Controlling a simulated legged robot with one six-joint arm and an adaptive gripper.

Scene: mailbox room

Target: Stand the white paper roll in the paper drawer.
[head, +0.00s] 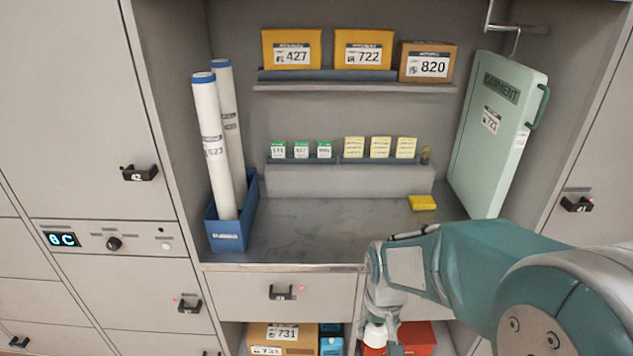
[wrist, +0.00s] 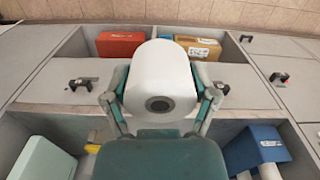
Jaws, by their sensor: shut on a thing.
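The white paper roll (wrist: 158,70) shows end-on in the wrist view, with a dark round core hole. My gripper (wrist: 162,88) is shut on it, one finger at each side. In the head view my gripper (head: 381,342) points down in front of the cabinet at the bottom edge. A small white part of the roll (head: 375,332) shows there; the rest is hidden or cut off. An open lower compartment (wrist: 72,46) lies beyond the roll in the wrist view. I cannot tell whether it is the paper drawer.
A blue bin (head: 229,235) with two tall tubes stands on the counter at left. A green garment case (head: 490,140) hangs at right.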

